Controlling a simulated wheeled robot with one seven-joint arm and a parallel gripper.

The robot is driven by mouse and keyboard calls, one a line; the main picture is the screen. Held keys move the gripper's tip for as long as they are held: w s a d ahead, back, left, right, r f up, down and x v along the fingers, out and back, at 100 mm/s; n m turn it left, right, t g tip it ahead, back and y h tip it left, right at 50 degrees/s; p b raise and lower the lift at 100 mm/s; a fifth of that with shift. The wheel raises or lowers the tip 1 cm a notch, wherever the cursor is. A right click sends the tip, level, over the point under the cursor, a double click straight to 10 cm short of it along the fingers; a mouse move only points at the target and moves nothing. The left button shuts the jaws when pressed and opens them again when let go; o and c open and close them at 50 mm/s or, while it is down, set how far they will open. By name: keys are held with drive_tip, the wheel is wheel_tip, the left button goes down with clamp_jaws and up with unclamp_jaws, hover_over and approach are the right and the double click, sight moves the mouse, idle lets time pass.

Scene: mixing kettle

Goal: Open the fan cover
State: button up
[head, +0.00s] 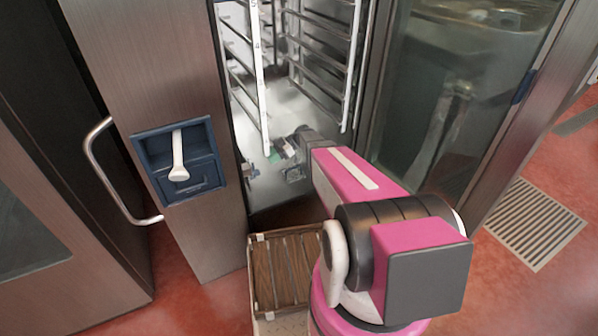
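My pink arm reaches into an open steel cabinet with white rack rails. My gripper (284,150) is inside it, low down, near the foot of the left rack rail (257,75). Its fingers are small and dark here, and I cannot tell whether they are open or shut, or whether they touch anything. A small green patch shows beside the fingers. I cannot pick out the fan cover for certain; the inner left side of the cabinet is partly hidden by the rack rails and the steel front panel.
A steel panel with a blue latch recess and white lever (178,158) stands left of the opening. A curved metal handle (100,165) sticks out farther left. A glass door (450,90) stands to the right. A wooden-slatted crate (283,270) sits below my arm. A floor grate (533,222) lies right.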

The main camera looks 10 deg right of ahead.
drive_tip(key=s+d+r+m+t+h, duration=0.1)
drive_tip(key=s+d+r+m+h, duration=0.2)
drive_tip(key=s+m, duration=0.6)
drive_tip(key=s+d+r+m+t+h, duration=0.1)
drive_tip(key=s+d+r+m+h, duration=0.2)
drive_tip(key=s+d+m+h, duration=0.2)
drive_tip(key=shift+s+d+m+t+h, duration=0.35)
drive_tip(key=shift+s+m+h, duration=1.15)
drive_tip(key=shift+s+m, duration=0.55)
drive_tip(key=shift+r, duration=0.1)
